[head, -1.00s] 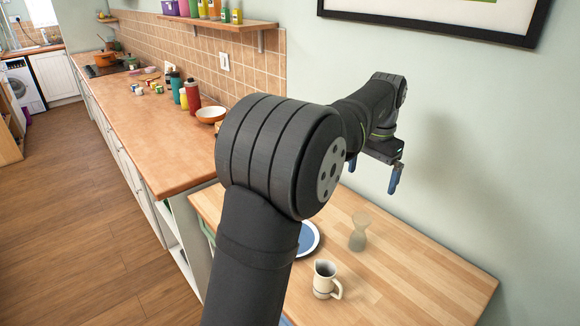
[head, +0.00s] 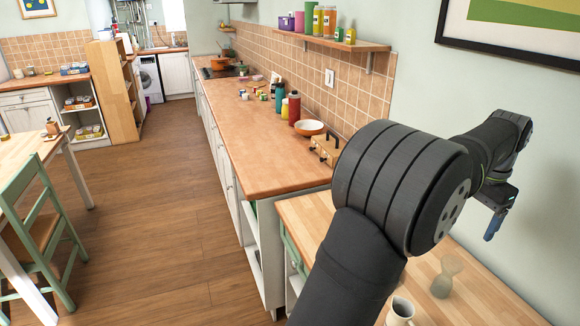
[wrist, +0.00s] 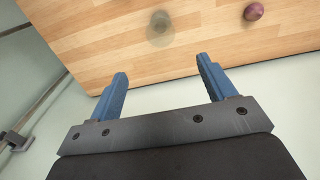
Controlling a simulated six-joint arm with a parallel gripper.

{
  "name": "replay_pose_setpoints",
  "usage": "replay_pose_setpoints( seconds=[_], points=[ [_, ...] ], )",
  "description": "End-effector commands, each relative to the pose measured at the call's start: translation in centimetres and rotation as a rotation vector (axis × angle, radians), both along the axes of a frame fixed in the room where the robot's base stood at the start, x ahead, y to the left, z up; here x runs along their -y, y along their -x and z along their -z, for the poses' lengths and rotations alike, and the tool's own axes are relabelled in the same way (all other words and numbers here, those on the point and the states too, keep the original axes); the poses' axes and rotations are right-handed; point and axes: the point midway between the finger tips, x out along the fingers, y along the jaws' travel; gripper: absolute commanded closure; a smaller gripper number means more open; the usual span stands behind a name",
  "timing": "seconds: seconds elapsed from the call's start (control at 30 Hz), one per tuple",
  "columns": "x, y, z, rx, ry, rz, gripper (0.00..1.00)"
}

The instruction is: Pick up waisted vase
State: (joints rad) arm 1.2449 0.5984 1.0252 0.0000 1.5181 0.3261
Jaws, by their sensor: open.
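The waisted vase (head: 446,276) is a pale, see-through hourglass shape standing upright on the wooden table at the lower right of the head view. In the wrist view the vase (wrist: 159,28) shows from above, beyond my fingertips and a little left of centre between them. My gripper (wrist: 160,68) is open and empty, its two blue fingers spread apart. In the head view my gripper (head: 492,225) hangs above the table near the wall, up and to the right of the vase, not touching it.
A cream jug (head: 400,312) stands at the table's near side, partly cut off by the frame. A small dark reddish round object (wrist: 253,12) lies right of the vase in the wrist view. The wall (head: 545,225) is close behind my arm. A counter (head: 262,160) holds bottles and a bowl.

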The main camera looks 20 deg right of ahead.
Motion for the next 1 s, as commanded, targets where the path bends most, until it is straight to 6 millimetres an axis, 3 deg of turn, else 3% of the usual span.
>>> replay_pose_setpoints(
  seconds=[0.27, 0.6, 0.77, 1.0],
  points=[
    [-0.5, -0.1, 0.0, -0.006, 0.028, 0.01, 0.24],
    [-4.8, -0.2, 0.7, -0.03, 0.317, 0.081, 0.24],
    [-5.8, -0.2, 1.1, -0.02, 0.385, 0.089, 0.24],
    [-4.5, -0.1, 4.7, -0.02, 0.39, 0.09, 0.24]
  ],
)
